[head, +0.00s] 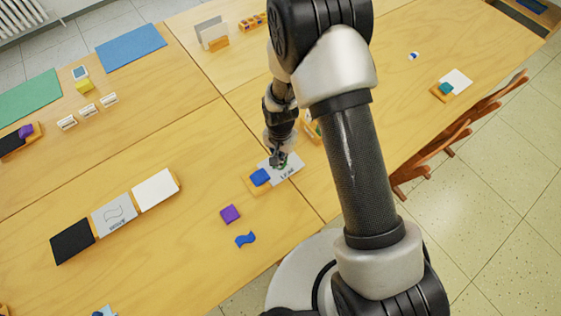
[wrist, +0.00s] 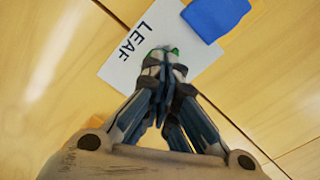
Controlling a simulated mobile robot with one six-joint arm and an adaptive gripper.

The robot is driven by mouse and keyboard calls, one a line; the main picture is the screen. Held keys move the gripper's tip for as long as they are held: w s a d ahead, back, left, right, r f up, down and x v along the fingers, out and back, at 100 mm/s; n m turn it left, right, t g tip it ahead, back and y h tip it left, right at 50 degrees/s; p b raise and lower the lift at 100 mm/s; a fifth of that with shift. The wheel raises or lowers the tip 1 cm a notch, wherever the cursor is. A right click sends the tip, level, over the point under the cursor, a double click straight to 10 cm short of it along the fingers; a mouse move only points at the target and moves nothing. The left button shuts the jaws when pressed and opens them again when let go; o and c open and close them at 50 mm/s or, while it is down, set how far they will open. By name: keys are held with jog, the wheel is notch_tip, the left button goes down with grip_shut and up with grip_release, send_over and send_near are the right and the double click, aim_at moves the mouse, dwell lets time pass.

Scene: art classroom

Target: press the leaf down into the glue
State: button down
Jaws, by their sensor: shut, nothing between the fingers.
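A white card printed LEAF (wrist: 125,72) lies on a table; it also shows in the head view (head: 291,172). A small green patch, the leaf (wrist: 174,50), shows just past my fingertips on the card; most of it is hidden by the fingers. My gripper (wrist: 163,62) is shut and empty, pointing down over the card at the leaf. It also shows in the head view (head: 278,161). I cannot tell whether the fingertips touch the leaf. Any glue is hidden.
A blue block (head: 260,177) sits at the card's left end. A purple block (head: 230,214) and a blue wavy piece (head: 245,240) lie nearby. A WAVE card (head: 114,214) lies farther left, between black and white panels.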

jog(key=shift+r+p, duration=2.35)
jog(key=shift+r, duration=1.15)
jog(key=s+d+r+n+t, duration=0.1)
jog(key=d+r, duration=0.2)
jog(key=r, duration=0.8)
jog(key=s+d+r+n+t, duration=0.1)
jog(key=s+d+r, duration=0.15)
jog(key=r, duration=0.95)
jog(key=s+d+r+n+t, duration=0.1)
jog(key=s+d+r, duration=0.2)
jog(key=s+r, duration=0.3)
jog(key=s+d+r+n+t, duration=0.1)
jog(key=s+d+r, duration=0.3)
jog(key=s, duration=0.6)
notch_tip(320, 180, up, 2)
jog(key=shift+r+n+t, duration=0.1)
jog(key=shift+n+t, duration=0.2)
jog(key=shift+n, duration=0.3)
